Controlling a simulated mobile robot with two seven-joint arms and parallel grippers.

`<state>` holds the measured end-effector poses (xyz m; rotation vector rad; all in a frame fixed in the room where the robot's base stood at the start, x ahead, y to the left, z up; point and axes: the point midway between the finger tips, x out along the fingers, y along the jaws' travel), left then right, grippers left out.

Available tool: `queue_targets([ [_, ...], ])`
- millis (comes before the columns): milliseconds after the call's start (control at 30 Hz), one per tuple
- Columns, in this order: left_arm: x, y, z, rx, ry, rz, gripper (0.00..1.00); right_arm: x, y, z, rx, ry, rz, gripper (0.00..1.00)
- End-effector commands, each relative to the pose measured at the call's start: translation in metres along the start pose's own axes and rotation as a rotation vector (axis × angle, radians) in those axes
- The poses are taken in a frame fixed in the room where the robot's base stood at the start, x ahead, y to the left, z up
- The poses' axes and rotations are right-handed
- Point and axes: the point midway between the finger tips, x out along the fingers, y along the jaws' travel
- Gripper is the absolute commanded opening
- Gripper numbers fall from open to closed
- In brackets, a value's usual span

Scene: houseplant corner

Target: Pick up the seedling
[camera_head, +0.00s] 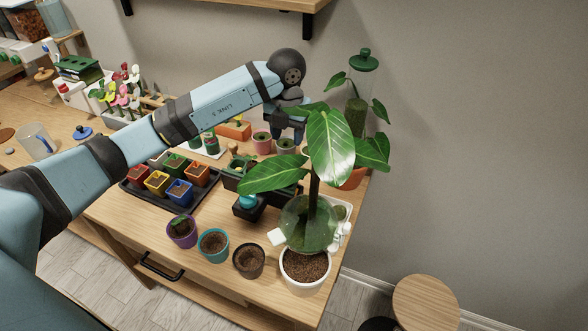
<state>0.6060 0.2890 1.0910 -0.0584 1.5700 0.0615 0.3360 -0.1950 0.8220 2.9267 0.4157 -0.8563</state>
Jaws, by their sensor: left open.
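A small green seedling (180,221) shows in the purple pot (184,238) near the front left of the table. My left arm reaches across from the left to the back of the table. My left gripper (287,132) is open and points down above the small pink pot (262,145) and green pot (286,147). It is well behind and to the right of the purple pot. A big plant leaf partly hides the area beside the gripper, and I cannot tell if anything is between its fingers. My right gripper is not in view.
A teal pot (214,245) and a dark brown pot (249,261) stand beside the purple one. A large leafy plant (332,140) and a white pot (305,276) crowd the right side. A black tray (134,193) holds several coloured pots.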

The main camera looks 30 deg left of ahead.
Motion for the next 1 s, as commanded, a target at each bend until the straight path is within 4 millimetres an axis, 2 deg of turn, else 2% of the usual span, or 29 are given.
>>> queue_targets([
  [133,0.029,0.0,-0.001,-0.001,0.007,0.0,0.47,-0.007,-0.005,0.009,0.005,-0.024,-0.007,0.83],
  [300,0.06,0.0,-0.001,-0.001,0.005,-0.001,0.47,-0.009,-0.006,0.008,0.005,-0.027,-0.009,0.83],
  [400,0.072,0.0,-0.001,-0.001,0.002,-0.002,0.47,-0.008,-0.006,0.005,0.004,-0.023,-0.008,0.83],
  [667,0.087,0.001,-0.002,0.0,0.004,-0.002,0.47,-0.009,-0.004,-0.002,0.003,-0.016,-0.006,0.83],
  [900,0.122,0.003,-0.004,-0.001,0.004,-0.002,0.47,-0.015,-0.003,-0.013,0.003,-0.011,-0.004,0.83],
  [1000,0.13,0.003,-0.003,0.0,0.002,-0.001,0.47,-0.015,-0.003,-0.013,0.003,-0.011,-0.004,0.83],
])
